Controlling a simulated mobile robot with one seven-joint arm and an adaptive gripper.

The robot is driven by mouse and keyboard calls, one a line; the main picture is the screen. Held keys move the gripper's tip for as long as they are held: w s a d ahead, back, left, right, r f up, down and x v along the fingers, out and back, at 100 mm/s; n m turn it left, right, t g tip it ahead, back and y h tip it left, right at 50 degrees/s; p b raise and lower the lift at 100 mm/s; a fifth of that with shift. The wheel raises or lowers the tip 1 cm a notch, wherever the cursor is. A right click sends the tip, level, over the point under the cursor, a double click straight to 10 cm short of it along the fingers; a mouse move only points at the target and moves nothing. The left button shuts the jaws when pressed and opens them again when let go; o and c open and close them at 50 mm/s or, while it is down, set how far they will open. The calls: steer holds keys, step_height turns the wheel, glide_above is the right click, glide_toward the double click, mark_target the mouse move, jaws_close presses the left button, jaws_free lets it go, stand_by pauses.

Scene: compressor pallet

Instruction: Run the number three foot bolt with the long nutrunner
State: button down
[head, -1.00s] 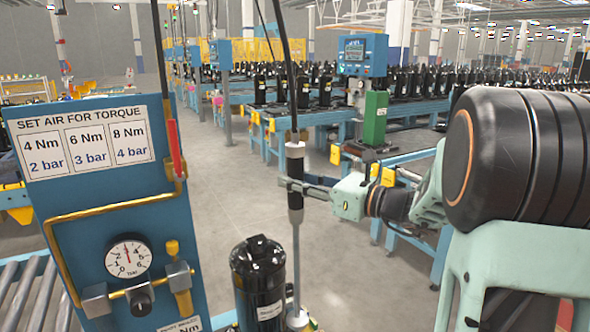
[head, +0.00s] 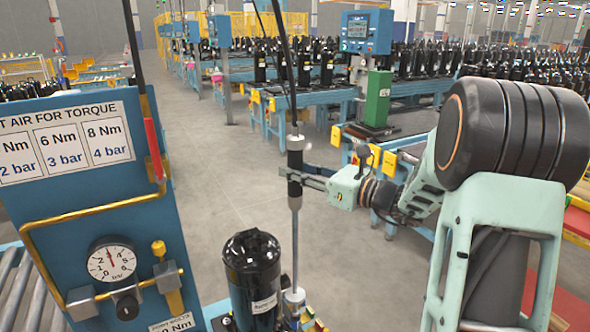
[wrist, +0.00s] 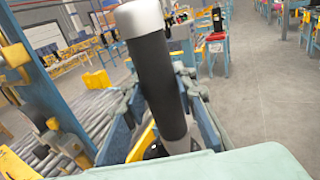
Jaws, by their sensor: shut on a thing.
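The long nutrunner (head: 295,160) hangs upright from a dark cable, with a white top, a black grip and a long thin grey shaft. My gripper (head: 303,180) is shut around its black grip from the right. The nutrunner's black body also shows close up in the wrist view (wrist: 158,85), between the fingers. A black compressor (head: 253,285) with a white label stands just left of the shaft. The shaft's lower end is at a light grey piece beside the compressor's base. The number three foot bolt cannot be made out, and whether the socket touches it cannot be told.
A blue air panel (head: 110,215) stands at left with a torque sign (head: 60,140), a pressure gauge (head: 112,262) and yellow pipe. Rollers (head: 25,295) lie at its left. Blue tables with several compressors stand behind. The grey floor (head: 220,200) between is open.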

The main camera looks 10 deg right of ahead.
mark_target(301, 201)
steer(key=shift+f+b, duration=1.85)
steer(key=shift+f, duration=0.4)
steer(key=shift+d+f+b, duration=0.1)
steer(key=shift+f+b, duration=1.2)
steer(key=shift+f, duration=0.65)
stand_by(1.2)
steer(key=shift+r, duration=0.1)
steer(key=shift+r+p, duration=1.9)
steer(key=shift+r, duration=0.7)
steer(key=shift+r, duration=0.1)
